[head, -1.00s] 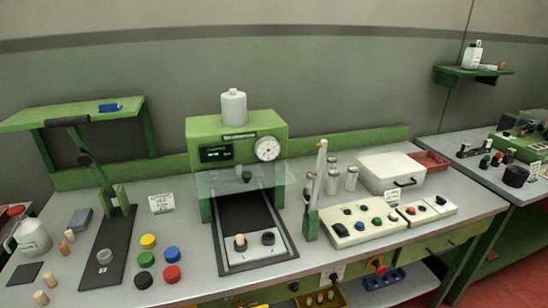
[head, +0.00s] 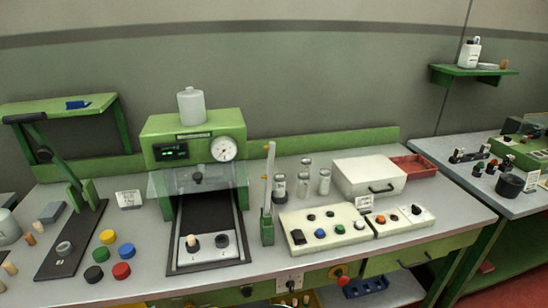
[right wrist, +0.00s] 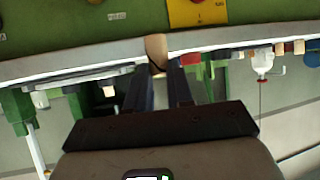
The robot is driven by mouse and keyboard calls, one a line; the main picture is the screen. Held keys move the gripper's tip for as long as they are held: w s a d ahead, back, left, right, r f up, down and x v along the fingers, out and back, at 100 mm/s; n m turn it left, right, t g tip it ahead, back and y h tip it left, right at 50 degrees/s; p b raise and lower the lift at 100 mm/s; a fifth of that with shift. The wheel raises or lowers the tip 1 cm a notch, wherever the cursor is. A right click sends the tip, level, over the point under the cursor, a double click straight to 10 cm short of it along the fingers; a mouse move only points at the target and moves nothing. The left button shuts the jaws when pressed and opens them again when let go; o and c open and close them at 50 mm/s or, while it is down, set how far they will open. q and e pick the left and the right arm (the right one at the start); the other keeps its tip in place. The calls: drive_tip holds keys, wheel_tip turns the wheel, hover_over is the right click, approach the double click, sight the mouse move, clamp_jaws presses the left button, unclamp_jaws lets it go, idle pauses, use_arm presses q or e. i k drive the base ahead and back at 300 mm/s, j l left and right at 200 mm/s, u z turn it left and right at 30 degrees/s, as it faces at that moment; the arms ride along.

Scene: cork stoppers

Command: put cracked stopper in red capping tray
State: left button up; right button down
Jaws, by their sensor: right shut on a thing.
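In the right wrist view my right gripper (right wrist: 160,78) is shut on a tan cork stopper (right wrist: 156,48). The head view does not show my arms or grippers. A red tray (head: 428,177) sits at the back right of the bench in the head view, just right of a white lidded box. Its visible inside looks empty, and the box hides part of it. My left gripper is in neither view.
The white box (head: 366,177) and a panel of coloured buttons (head: 322,226) stand before and left of the red tray. Glass jars (head: 324,182) stand left of the box. A green press (head: 196,140) holds the middle. Loose corks (head: 40,227) lie at the left.

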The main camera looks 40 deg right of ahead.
sight(409, 170)
drive_tip(key=k+l, duration=0.2)
drive_tip(key=l, duration=0.15)
drive_tip(key=k+l, duration=0.15)
drive_tip(key=l, duration=0.25)
drive_tip(key=k+l, duration=0.2)
drive_tip(key=l, duration=0.15)
drive_tip(key=k+l, duration=0.15)
drive_tip(key=l, duration=0.2)
drive_tip(key=k+l, duration=0.2)
drive_tip(key=l, duration=0.15)
drive_tip(key=k+l, duration=0.15)
drive_tip(key=l, duration=0.25)
drive_tip(key=k+l, duration=0.2)
drive_tip(key=l, duration=0.15)
